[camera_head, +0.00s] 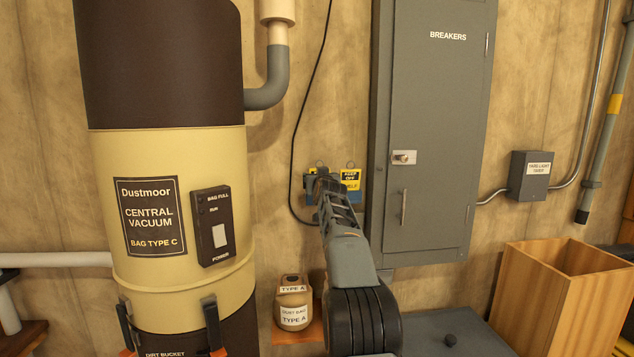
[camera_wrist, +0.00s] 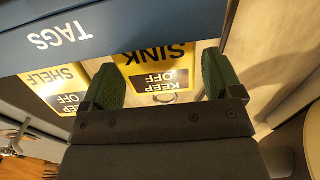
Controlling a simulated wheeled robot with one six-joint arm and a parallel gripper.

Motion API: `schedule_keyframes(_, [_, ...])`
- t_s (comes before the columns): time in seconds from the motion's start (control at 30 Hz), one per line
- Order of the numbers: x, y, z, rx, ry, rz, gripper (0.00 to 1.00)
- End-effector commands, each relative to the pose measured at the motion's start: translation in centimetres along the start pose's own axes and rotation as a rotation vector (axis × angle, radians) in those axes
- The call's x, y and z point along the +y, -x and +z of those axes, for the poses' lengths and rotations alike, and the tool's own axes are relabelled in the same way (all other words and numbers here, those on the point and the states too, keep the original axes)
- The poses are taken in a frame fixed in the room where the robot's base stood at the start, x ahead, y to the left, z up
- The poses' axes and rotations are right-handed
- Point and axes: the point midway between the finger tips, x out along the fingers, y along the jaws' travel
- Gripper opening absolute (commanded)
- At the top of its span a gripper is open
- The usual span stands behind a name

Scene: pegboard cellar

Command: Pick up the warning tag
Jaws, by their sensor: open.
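Two yellow and black warning tags show in the wrist view, which is upside down. The "KEEP OFF SINK" tag (camera_wrist: 152,57) lies between the two green fingers of my gripper (camera_wrist: 163,86), which is open, with a gap at each side. The "KEEP OFF SHELF" tag (camera_wrist: 60,86) is beside it, outside the fingers. Both tags partly sit behind a blue holder (camera_wrist: 130,22) lettered "TAGS". In the head view my gripper (camera_head: 322,178) is at the wall and hides the "SINK" tag and part of the holder (camera_head: 355,198). The "SHELF" tag (camera_head: 351,180) shows just right of it.
A grey breaker cabinet (camera_head: 435,130) is close on the right, with a latch and handle. A large central vacuum (camera_head: 170,170) stands at left. A black cable (camera_head: 306,115) hangs down the wall. Below are a dust bag container (camera_head: 293,300) and a wooden bin (camera_head: 550,300).

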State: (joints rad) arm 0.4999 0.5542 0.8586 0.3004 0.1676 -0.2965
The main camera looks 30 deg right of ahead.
Motion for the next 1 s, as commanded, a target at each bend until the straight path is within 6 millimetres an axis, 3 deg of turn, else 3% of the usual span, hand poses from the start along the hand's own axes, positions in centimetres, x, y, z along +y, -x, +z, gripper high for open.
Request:
schedule_keyframes(0.4, [-0.33, -0.69, -0.14, 0.003, 0.000, -0.009, 0.85])
schedule_keyframes(0.83, [-0.20, -0.68, -0.14, 0.002, 0.000, -0.007, 0.45])
schedule_keyframes(1.0, [-0.14, -0.68, -0.17, 0.002, 0.000, -0.006, 0.45])
